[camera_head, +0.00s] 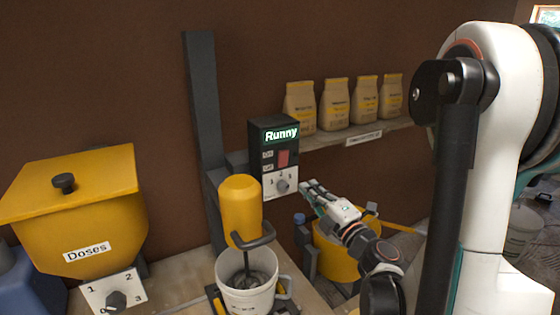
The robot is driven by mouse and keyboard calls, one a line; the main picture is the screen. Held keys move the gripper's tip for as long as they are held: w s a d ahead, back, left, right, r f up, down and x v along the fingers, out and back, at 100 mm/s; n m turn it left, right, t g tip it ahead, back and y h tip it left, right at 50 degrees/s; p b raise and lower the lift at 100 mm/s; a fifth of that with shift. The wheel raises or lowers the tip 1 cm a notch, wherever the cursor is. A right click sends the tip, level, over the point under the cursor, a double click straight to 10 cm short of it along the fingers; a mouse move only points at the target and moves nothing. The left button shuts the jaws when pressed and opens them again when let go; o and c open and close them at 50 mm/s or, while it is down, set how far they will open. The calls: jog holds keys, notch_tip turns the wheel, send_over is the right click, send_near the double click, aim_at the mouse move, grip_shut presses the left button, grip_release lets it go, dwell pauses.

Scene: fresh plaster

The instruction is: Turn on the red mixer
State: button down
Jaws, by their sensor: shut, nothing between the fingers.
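The mixer has a yellow motor (240,208) on a dark grey post, with its paddle down in a white bucket (248,293). No mixer with a red body shows. A black control box (259,147) beside the post has a lit green display reading "Runny". A red switch (283,158) sits under the display, with on and off labels at its left. A grey knob (282,186) sits on a white dial plate below it. My gripper (308,190) is shut and empty, its fingertips just right of the knob and below the switch. Contact cannot be told.
A yellow hopper (60,215) labelled "Doses", with a dial (116,300), stands at the left. Several paper bags (336,103) stand on a shelf (395,126) behind. A yellow bucket (336,260) is below my gripper. The wall between hopper and post is bare.

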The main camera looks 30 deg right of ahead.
jog(key=shift+w, duration=0.1)
send_near(280, 156)
jog(key=w, duration=0.4)
jog(key=w+r, duration=0.1)
jog(key=w, duration=0.1)
jog(key=shift+a, duration=0.1)
jog(key=shift+w, duration=0.4)
jog(key=shift+r, duration=0.1)
